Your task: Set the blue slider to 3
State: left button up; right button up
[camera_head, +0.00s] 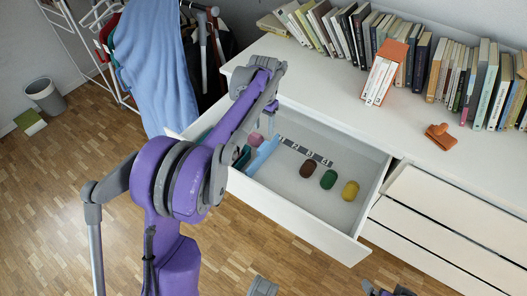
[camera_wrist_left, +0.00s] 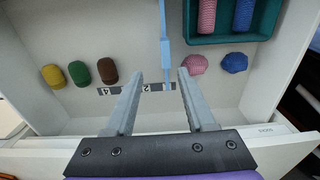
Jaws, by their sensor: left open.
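The blue slider (camera_head: 263,156) is a pale blue bar in the open drawer (camera_head: 330,228), at the low-number end of a dark strip marked 1 to 4 (camera_head: 305,152). In the left wrist view the slider (camera_wrist_left: 165,45) stands lengthwise, and its near end lies between the fingers as seen from above. The strip (camera_wrist_left: 146,87) is upside down there; the 2 and 4 show, and a finger covers part of it. My left gripper (camera_wrist_left: 161,72) is open, with one finger on each side of the slider. I cannot tell whether they touch.
Brown (camera_head: 307,169), green (camera_head: 328,179) and yellow (camera_head: 349,190) lumps lie right of the slider. Pink (camera_wrist_left: 193,64) and blue (camera_wrist_left: 234,62) lumps and a teal tray (camera_wrist_left: 270,22) lie on its other side. The drawer walls surround them. Books (camera_head: 340,30) line the cabinet top.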

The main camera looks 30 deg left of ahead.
aim_at(263, 146)
pick_arm(q)
jog(key=f, duration=0.4)
jog(key=w+f+b, duration=0.1)
jog(key=f, duration=0.3)
jog(key=a+f+b, duration=0.1)
jog(key=f, duration=0.4)
jog(key=shift+w, duration=0.2)
pick_arm(e)
notch_tip(263, 146, down, 4)
jog(key=shift+d+r, duration=0.1)
jog(key=shift+r, duration=0.1)
pick_arm(q)
grip_shut()
pick_arm(e)
jog(key=shift+w, duration=0.1)
dwell(0.4)
